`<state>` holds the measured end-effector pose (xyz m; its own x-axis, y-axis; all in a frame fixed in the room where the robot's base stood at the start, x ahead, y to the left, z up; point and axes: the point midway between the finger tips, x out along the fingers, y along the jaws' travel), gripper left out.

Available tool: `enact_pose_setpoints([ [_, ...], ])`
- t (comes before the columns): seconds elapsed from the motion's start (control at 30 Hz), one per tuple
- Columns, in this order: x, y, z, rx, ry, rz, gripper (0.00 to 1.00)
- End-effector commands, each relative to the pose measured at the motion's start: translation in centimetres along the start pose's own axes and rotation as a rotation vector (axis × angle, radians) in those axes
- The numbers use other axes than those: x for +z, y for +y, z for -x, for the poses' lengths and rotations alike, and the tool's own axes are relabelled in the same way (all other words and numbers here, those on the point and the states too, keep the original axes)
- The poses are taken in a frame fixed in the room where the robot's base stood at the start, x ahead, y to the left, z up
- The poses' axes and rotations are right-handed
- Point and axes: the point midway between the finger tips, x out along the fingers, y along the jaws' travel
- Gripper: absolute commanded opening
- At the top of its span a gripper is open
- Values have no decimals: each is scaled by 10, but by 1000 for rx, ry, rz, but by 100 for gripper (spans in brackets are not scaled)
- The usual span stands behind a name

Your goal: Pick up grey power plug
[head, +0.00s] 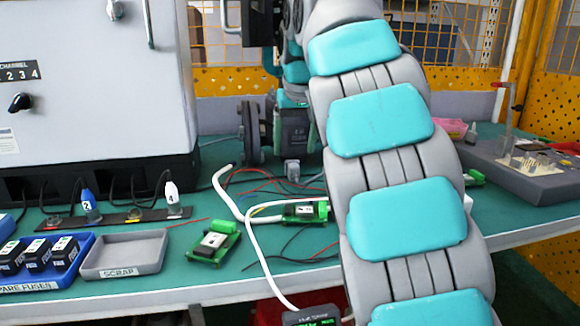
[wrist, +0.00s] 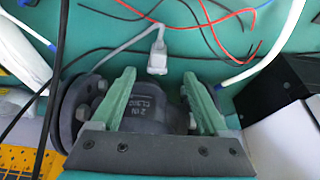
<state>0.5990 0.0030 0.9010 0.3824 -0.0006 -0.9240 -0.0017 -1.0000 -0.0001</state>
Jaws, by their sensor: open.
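The grey power plug (wrist: 157,60) lies on the green bench top. Its grey cable runs off to the left in the wrist view. It also shows in the head view (head: 292,170), in front of a dark grey valve body. My gripper (wrist: 159,77) is open and empty, its two green fingers spread wide. In the wrist view the plug appears just beyond the fingertips, roughly centred between them, and apart from both. How high the fingers are above the bench I cannot tell. In the head view, my arm covers part of the scene and the fingers are not clearly visible.
The dark valve body (wrist: 150,115) with a round flange (wrist: 75,112) appears between and below my fingers. Red and black wires and a white hose (wrist: 268,55) lie near the plug. A black box (wrist: 270,95) stands right. Green circuit boards (head: 213,242) lie towards the bench front.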

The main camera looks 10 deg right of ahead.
Motion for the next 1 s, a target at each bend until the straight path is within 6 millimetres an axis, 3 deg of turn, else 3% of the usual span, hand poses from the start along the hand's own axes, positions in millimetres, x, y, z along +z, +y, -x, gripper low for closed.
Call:
enact_pose_setpoints([
  [0.37, -2, 2, -29, 1, -1, -1, 78],
  [0.7, -5, 4, -70, 0, -2, -2, 78],
  [0.9, -6, 3, -72, 0, 0, -1, 78],
  [1.0, -6, 4, -71, 0, 0, -1, 67],
])
